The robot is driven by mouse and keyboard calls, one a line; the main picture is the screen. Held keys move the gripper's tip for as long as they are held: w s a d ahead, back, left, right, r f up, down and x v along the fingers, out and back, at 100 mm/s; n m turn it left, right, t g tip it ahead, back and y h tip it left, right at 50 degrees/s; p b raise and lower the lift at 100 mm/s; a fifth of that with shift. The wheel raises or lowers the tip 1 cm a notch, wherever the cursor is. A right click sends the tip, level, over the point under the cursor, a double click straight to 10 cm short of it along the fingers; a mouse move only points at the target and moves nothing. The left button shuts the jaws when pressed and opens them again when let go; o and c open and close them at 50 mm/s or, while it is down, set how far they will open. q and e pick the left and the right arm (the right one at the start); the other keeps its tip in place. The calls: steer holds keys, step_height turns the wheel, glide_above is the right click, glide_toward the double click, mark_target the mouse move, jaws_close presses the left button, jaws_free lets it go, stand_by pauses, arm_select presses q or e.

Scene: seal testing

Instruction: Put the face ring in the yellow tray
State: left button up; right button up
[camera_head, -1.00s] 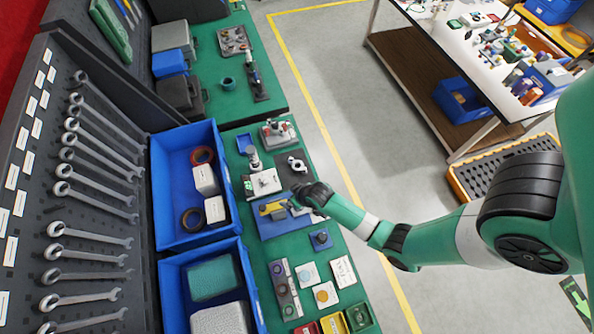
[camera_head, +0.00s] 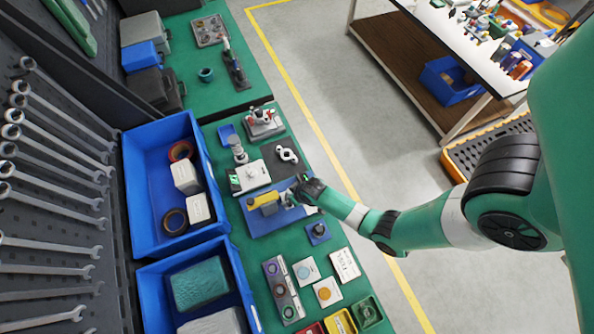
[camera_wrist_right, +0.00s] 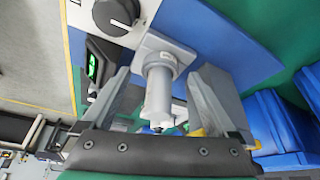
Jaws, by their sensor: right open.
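The yellow tray (camera_head: 340,322) is at the bottom of the head view, between a red and a green tray, partly cut off. I cannot tell which part is the face ring. Small rings lie in a grey holder (camera_head: 272,272), and an orange ring (camera_head: 325,293) lies on a white card. My right gripper (camera_head: 288,198) is over the blue-based fixture (camera_head: 272,222), beside its yellow part (camera_head: 263,200). In the right wrist view the gripper (camera_wrist_right: 160,88) is open, its fingers either side of a grey cylinder (camera_wrist_right: 159,88) with visible gaps. My left gripper is out of view.
Blue bins (camera_head: 147,247) with boxes and tape rolls stand left of the green bench. A white scale-like device (camera_head: 250,176) and a clamp fixture (camera_head: 263,123) stand behind the blue-based fixture. A small blue block (camera_head: 318,232) sits just in front. Bare floor lies right of the bench.

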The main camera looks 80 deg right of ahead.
steer(key=shift+w+d+f, duration=0.15)
steer(key=shift+w+f, duration=0.15)
steer(key=shift+f, duration=0.25)
jaws_close()
steer(key=shift+r, duration=0.15)
stand_by(0.3)
